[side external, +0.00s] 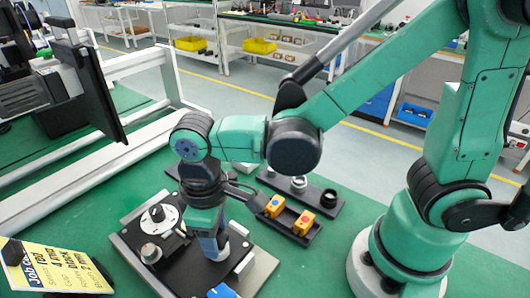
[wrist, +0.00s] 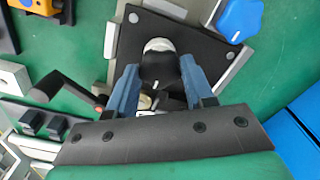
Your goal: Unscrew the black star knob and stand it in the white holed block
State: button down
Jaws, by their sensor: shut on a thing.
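My gripper (side external: 208,247) points down over the black fixture plate (side external: 185,275). In the wrist view, the two blue-grey fingers of my gripper (wrist: 159,78) stand on either side of a black knob (wrist: 158,68) and close on it. Its lobes are hard to make out. A silver round part (wrist: 159,45) shows just beyond the knob. I cannot tell whether the knob is still on a thread. In the side view the fingers hide the knob. A pale block (wrist: 14,77) lies at the left of the wrist view; no holes are clear in it, so I cannot confirm it as the holed block.
A blue star knob (wrist: 240,18) sits at the plate's corner. A black crank handle (wrist: 65,88) reaches close to my fingers. A white dial with a black knob (side external: 157,214) stands on the plate. A tray with yellow-orange blocks (side external: 290,217) and a black rail (side external: 300,190) lie behind.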

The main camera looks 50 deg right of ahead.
jog(key=n, duration=1.2)
jog(key=shift+n, duration=0.3)
jog(key=n, duration=1.2)
jog(key=shift+r+n, duration=0.1)
jog(key=shift+n, duration=0.2)
jog(key=shift+c, duration=1.8)
grip_release()
